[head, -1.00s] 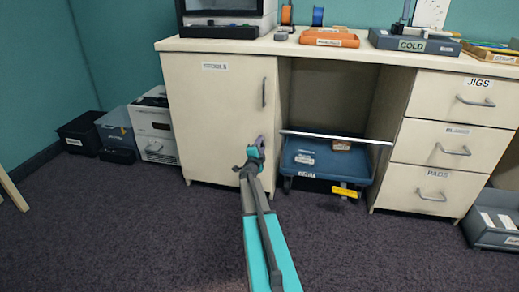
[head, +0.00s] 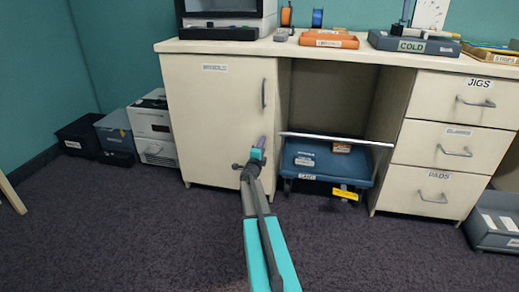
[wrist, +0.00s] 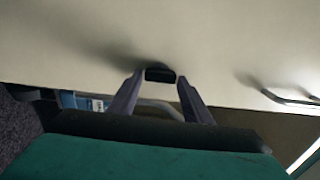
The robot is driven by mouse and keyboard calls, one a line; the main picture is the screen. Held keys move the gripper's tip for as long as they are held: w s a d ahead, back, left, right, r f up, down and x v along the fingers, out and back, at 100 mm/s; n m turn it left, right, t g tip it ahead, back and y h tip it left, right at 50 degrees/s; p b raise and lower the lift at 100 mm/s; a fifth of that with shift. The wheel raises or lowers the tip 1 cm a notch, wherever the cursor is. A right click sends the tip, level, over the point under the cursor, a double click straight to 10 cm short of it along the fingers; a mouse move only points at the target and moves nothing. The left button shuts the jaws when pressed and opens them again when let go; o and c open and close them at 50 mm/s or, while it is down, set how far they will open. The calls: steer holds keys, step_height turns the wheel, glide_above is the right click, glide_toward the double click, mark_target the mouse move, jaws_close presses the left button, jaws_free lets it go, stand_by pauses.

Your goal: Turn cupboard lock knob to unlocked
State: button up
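The cream cupboard door (head: 215,120), with a label at its top, is shut under the left of the bench. The lock knob (wrist: 160,75) is a small dark bar lying crosswise on the pale door in the wrist view; my arm hides it in the head view. My gripper (wrist: 160,82) is open, with one finger on each side of the knob and narrow gaps showing. In the head view my gripper (head: 262,142) is at the door's lower right part, below the door handle (head: 264,93). No lock marking is readable.
A blue cart (head: 325,166) stands in the knee space right of the cupboard. Drawers (head: 460,118) are farther right. Bins and a white machine (head: 152,125) stand left of the cupboard. The carpet (head: 130,220) in front is clear.

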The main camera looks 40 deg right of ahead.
steer(key=shift+o, duration=0.9)
steer(key=shift+w+a, duration=0.15)
steer(key=shift+a, duration=0.1)
steer(key=p+v, duration=0.4)
steer(key=v, duration=0.9)
steer(key=shift+s+a, duration=0.15)
steer(key=shift+s, duration=0.2)
steer(key=shift+f, duration=0.1)
